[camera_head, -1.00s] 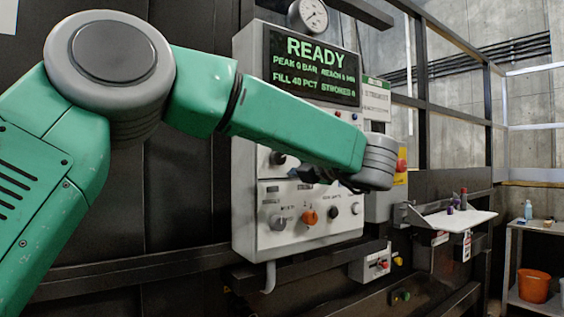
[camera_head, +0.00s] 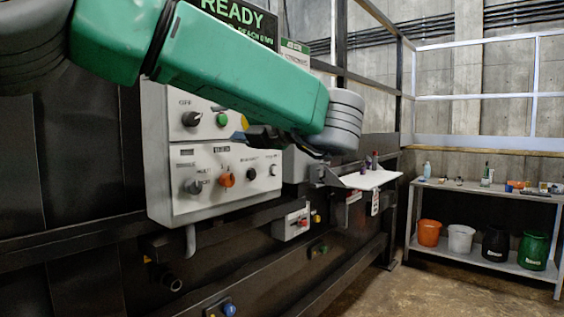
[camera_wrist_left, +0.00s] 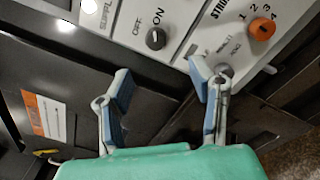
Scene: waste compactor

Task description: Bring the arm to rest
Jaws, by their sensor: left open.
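My green left arm crosses the upper part of the head view, in front of the control panel (camera_head: 215,199). Beyond the fingers are the panel's lower edge, a black knob (camera_wrist_left: 156,38) and an orange knob (camera_wrist_left: 262,28). I cannot tell the exact gap to the panel. My right gripper is not in view.
A small white shelf (camera_head: 365,181) holding small bottles juts out right of the panel. A small switch box (camera_head: 291,222) sits below the panel. At the right stands a bench (camera_head: 480,190) with several buckets on its lower shelf. Floor in front of it is clear.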

